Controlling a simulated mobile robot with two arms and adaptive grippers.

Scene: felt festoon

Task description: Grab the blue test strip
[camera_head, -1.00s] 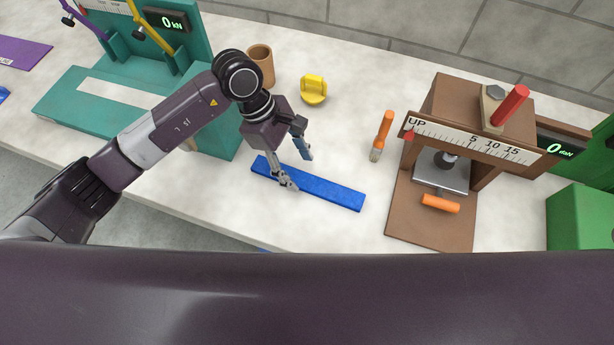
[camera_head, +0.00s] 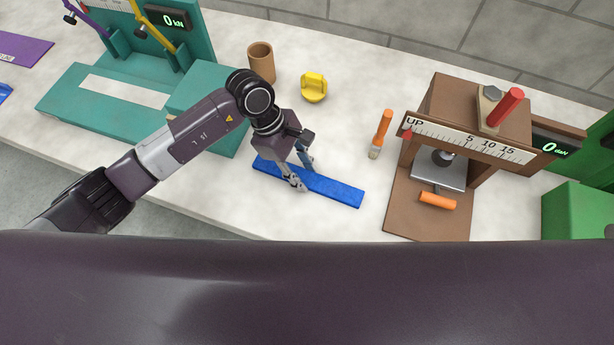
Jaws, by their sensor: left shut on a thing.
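The blue test strip (camera_head: 338,191) lies long and flat on the pale bench in the middle of the head view, running from upper left to lower right. My left gripper (camera_head: 303,176) is down at the strip, left of its middle, with one finger on the near side and the other on the far side. It is shut on the strip, and its fingers hide a part of it. I cannot tell any gap between strip and bench. My right gripper is not in view.
A teal test machine (camera_head: 85,115) stands at the left and a brown press (camera_head: 425,205) at the right. A brown cup (camera_head: 261,63), a yellow piece (camera_head: 313,87) and an orange-handled brush (camera_head: 381,132) stand or lie behind the strip. The bench in front of the strip is clear.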

